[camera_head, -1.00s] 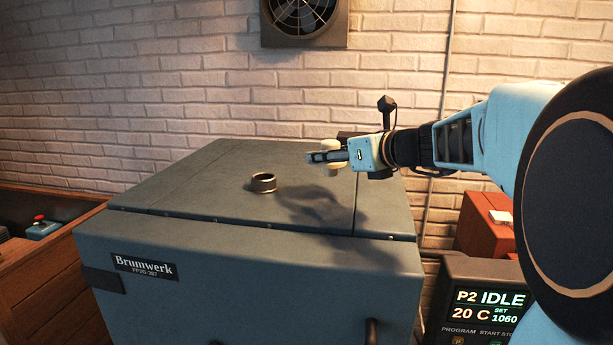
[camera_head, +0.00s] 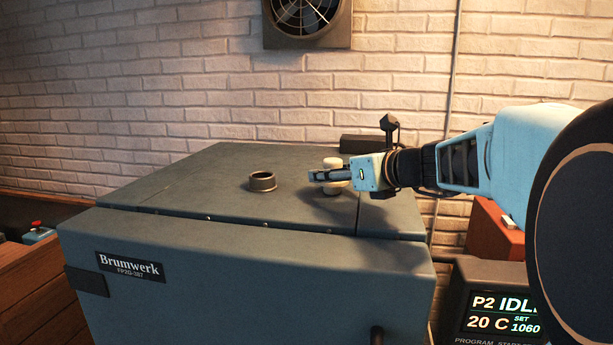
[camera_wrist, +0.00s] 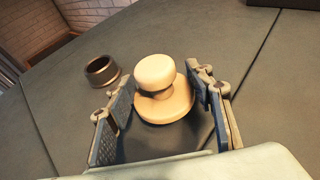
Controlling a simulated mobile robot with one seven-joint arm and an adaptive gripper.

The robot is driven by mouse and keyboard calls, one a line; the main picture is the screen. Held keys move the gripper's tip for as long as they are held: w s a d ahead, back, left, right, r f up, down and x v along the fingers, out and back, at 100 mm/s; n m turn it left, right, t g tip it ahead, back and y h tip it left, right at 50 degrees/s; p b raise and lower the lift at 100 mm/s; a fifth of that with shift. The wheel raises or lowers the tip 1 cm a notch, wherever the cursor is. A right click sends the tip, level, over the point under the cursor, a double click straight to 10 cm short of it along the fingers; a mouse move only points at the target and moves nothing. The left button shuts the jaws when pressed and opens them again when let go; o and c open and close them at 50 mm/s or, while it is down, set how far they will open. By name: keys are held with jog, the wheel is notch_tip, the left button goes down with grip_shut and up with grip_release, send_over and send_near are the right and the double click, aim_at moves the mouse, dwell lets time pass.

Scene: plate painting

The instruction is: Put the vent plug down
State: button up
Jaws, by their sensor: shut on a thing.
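The vent plug (camera_head: 333,164) is cream, with a rounded knob above a wider flange. In the wrist view the plug (camera_wrist: 155,72) sits upright between the fingers. My gripper (camera_head: 326,175) is shut on it, low over the kiln's grey-blue top (camera_head: 215,170). I cannot tell whether the plug's underside touches the top. The open metal vent ring (camera_head: 262,181) stands on the lid left of the plug; it also shows in the wrist view (camera_wrist: 102,71), left of the fingers.
A dark block (camera_head: 362,144) lies at the kiln's back edge, behind my gripper. A control panel (camera_head: 500,305) stands at front right beside a red box (camera_head: 490,235). A brick wall (camera_head: 200,90) with a fan (camera_head: 306,18) is behind. The lid's left part is clear.

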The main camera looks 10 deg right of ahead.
jog(key=shift+f, duration=0.2)
jog(key=o, duration=1.3)
jog(key=shift+c, duration=0.2)
jog(key=shift+r, duration=0.15)
